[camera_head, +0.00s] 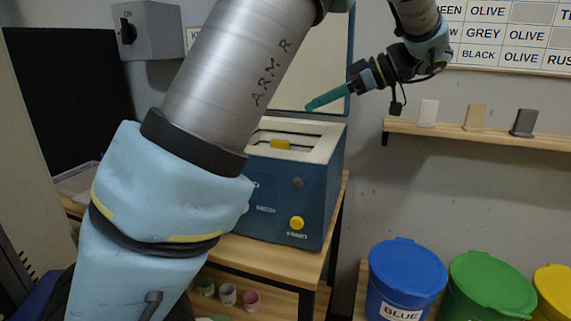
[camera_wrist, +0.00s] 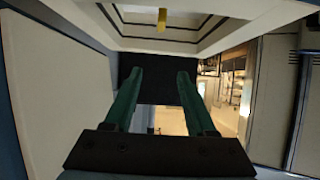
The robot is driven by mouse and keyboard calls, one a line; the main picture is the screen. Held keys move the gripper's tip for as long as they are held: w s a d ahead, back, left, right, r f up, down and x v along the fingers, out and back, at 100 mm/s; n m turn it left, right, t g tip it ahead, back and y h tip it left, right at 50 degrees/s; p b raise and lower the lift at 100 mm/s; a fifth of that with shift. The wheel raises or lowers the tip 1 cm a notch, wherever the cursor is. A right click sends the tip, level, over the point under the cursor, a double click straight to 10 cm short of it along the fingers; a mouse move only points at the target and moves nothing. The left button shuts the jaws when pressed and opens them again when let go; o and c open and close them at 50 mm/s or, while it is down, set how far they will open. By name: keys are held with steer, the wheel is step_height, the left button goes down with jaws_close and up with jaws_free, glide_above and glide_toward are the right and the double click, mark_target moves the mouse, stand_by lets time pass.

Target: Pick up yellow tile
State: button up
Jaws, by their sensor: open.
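The yellow tile (camera_head: 280,144) stands inside the open top of a blue kiln-like box (camera_head: 293,192). Only its upper part shows in the head view. In the wrist view the yellow tile (camera_wrist: 162,20) is small, near the top edge, beyond the fingertips. My gripper (camera_head: 309,106) has teal fingers and is above the box's back right, in front of the raised lid. In the wrist view my gripper (camera_wrist: 159,75) is open, with a clear gap and nothing between the fingers. It is apart from the tile.
The raised lid (camera_head: 308,65) stands at the back of the box. A wooden shelf (camera_head: 470,132) on the right wall holds white, tan and dark grey tiles. Blue (camera_head: 406,278), green (camera_head: 490,287) and yellow (camera_head: 554,290) bins stand lower right.

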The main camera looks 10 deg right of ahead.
steer(key=b, duration=0.5)
glide_toward(282, 141)
steer(key=p+x, duration=0.1)
steer(key=x, duration=0.4)
steer(key=shift+w+f, duration=0.25)
steer(key=shift+w, duration=0.05)
steer(key=p+x, duration=0.2)
steer(key=x, duration=0.2)
steer(key=shift+s+a+r, duration=0.1)
steer(key=shift+s+a, duration=0.05)
steer(key=shift+a, duration=0.2)
steer(key=shift+w+a+f, duration=0.2)
steer(key=shift+a+f, duration=0.1)
jaws_close()
